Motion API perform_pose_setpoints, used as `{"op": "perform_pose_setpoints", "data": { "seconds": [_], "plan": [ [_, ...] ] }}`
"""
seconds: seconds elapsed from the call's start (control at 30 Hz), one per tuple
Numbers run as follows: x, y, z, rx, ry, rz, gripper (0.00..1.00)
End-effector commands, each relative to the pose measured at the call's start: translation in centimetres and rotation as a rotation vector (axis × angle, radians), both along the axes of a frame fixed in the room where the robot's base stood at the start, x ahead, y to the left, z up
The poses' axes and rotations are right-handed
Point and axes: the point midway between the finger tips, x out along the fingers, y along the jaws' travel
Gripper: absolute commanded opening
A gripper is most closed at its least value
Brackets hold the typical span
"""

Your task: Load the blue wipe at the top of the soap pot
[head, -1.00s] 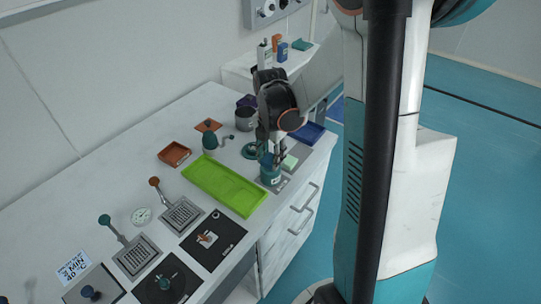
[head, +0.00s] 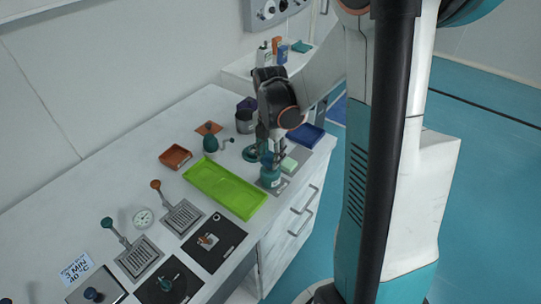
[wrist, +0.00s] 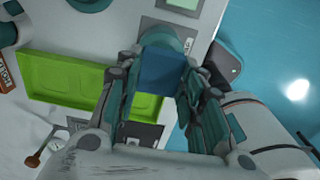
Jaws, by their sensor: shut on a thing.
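The blue wipe (wrist: 163,69) shows in the wrist view as a blue block between my fingers. My gripper (wrist: 163,58) is shut on it. The teal soap pot (wrist: 165,36) is right behind the wipe in that view, partly hidden by it. In the head view the soap pot (head: 270,178) stands on a grey mat at the right end of the bench, with my gripper (head: 270,155) pointing down just over its top. The wipe is hidden there by the fingers. I cannot tell whether the wipe touches the pot.
A lime green tray (head: 225,189) lies left of the pot. A pale green block (head: 289,164) lies close on the pot's right. A dark blue tray (head: 306,136) and a teal grinder-like pot with a crank (head: 210,145) stand farther back. The bench's front edge is near the pot.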

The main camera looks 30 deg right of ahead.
Motion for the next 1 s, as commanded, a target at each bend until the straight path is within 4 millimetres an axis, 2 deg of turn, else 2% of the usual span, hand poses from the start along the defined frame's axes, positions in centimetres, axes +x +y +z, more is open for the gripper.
{"op": "perform_pose_setpoints", "data": {
  "seconds": [0.6, 1.0],
  "plan": [
    [0.0, 0.0, 4.7, 0.0, 0.0, 0.0, 0.17],
    [0.0, 0.0, 4.9, 0.0, 0.0, 0.0, 0.17]
  ]
}}
